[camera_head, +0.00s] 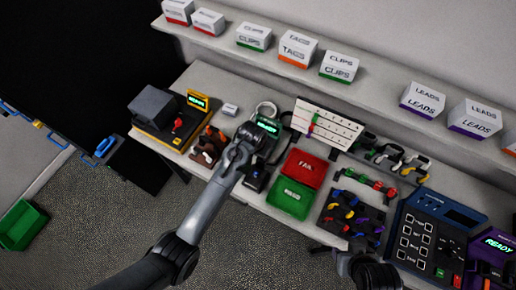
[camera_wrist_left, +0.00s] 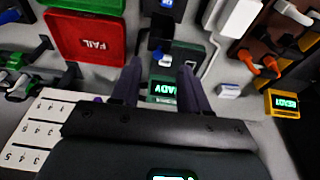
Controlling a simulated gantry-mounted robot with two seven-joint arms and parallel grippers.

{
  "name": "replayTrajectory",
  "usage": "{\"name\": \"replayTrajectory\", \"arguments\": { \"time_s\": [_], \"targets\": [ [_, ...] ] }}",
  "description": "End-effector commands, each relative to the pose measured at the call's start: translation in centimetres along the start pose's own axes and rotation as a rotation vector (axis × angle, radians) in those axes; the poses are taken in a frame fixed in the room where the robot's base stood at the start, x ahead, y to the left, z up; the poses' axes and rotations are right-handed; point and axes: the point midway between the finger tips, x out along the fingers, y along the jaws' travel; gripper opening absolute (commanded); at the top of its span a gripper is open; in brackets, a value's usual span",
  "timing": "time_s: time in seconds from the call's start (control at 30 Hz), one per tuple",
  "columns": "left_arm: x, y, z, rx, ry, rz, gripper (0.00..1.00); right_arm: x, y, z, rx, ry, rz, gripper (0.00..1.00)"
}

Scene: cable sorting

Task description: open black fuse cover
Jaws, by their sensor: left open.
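My left gripper (camera_head: 246,146) is above the bench, over a small dark device with a lit green READY display (camera_head: 268,126). In the left wrist view my two dark fingers (camera_wrist_left: 160,82) are apart, with the READY display (camera_wrist_left: 163,91) and the dark green device body (camera_wrist_left: 187,57) between and beyond them. Nothing shows held between the fingers. A dark part with a blue knob lies beside that body. I cannot tell for sure which dark part is the black fuse cover. Of my right arm only a dark part shows at the bottom edge; its fingers are not seen.
A red FAIL bin (camera_head: 305,168) and a green bin (camera_head: 291,198) stand right of the gripper. A numbered white board (camera_head: 328,125) is behind them. A yellow-based black machine (camera_head: 158,112) is at left. Colored connectors fill a dark tray (camera_head: 352,217).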

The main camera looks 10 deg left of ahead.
Motion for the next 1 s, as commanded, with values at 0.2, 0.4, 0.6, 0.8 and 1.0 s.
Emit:
{"name": "replayTrajectory", "arguments": {
  "time_s": [0.2,0.4,0.6,0.8,1.0],
  "targets": [
    [-3.1,0.0,0.0,0.0,0.002,0.0,0.45,0.3,-0.1,0.1,0.002,0.0,-0.002,0.43],
    [-4.4,0.0,0.0,0.0,0.001,0.0,0.45,0.4,-0.1,0.1,0.002,0.0,-0.001,0.43],
    [-4.6,0.0,0.0,0.0,-0.001,0.0,0.45,0.4,0.0,0.1,0.0,0.0,0.0,0.43],
    [-4.5,0.0,0.0,0.0,0.0,0.0,0.45,0.4,0.1,0.1,-0.006,0.0,0.005,0.43],
    [-3.8,0.3,1.2,-0.002,-0.023,0.006,0.45,0.2,0.2,0.1,-0.007,0.0,0.006,0.43]
  ]
}}
